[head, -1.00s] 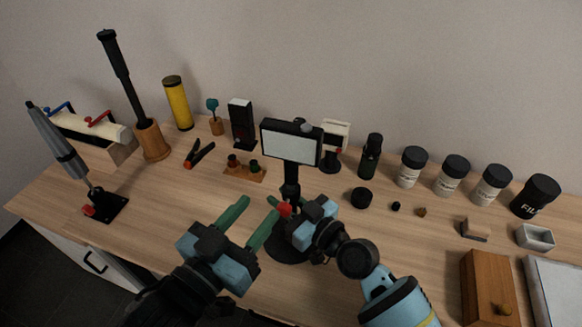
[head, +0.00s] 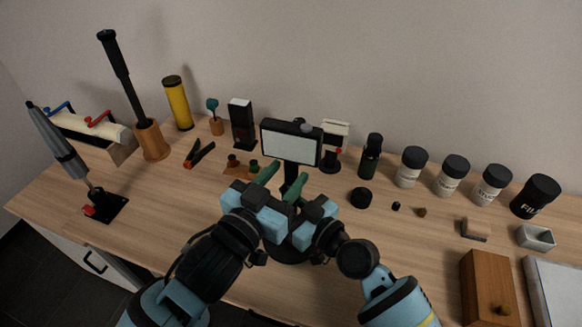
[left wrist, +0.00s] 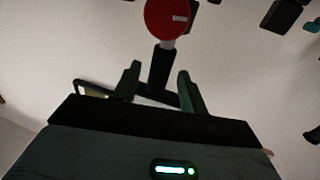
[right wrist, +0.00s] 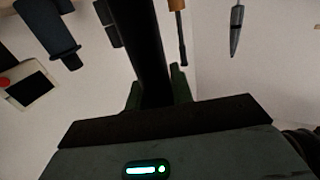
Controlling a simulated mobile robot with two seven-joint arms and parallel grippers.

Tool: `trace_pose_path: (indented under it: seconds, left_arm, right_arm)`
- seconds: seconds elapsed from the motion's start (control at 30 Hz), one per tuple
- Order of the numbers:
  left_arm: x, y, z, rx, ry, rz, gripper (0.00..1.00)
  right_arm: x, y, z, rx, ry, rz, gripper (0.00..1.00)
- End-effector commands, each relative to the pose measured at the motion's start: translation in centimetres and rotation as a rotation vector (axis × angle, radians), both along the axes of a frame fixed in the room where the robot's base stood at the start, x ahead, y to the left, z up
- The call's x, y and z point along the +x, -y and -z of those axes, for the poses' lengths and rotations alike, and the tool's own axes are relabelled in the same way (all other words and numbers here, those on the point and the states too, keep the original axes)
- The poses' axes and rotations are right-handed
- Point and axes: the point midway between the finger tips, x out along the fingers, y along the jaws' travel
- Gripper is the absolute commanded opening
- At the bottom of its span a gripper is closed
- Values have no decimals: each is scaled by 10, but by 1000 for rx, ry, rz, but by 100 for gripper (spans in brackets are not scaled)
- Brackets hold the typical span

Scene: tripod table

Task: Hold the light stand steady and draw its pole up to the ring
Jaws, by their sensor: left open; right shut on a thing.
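The light stand has a lit rectangular panel (head: 291,145) on a dark upright pole (head: 291,175). Its round black base (head: 288,250) is mostly hidden behind my grippers. My left gripper (head: 281,182) is open, its green fingers at the upper pole below the panel. In the left wrist view the pole (left wrist: 159,68) stands between the spread fingers, with a red knob (left wrist: 167,18) on it. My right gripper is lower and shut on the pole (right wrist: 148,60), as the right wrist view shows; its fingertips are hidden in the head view. I cannot make out the ring.
A clamp (head: 199,153) and a small brown holder (head: 236,164) lie left of the stand. A black cap (head: 361,197) and several lidded jars (head: 411,167) are to the right. A wooden box (head: 488,288) stands front right. The left front of the table (head: 165,225) is clear.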

Motion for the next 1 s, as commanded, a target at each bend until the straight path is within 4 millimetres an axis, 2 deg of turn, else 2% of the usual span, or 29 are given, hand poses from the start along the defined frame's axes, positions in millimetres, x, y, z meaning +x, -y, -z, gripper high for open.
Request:
trace_pose_path:
  seconds: [0.2, 0.57, 0.9, 1.0]
  left_arm:
    - [19, 11, 0, 0, 1, 1, 42]
    - [22, 14, 0, -1, -1, 1, 42]
    - [22, 13, 0, 0, 0, 0, 0]
    - [22, 13, 0, 0, 0, 0, 0]
  right_arm:
    - [0, 0, 1, -1, -1, 0, 0]
    - [0, 0, 1, -1, -2, 0, 0]
    - [0, 0, 1, -1, -2, 0, 0]
    - [0, 0, 1, -1, -2, 0, 0]
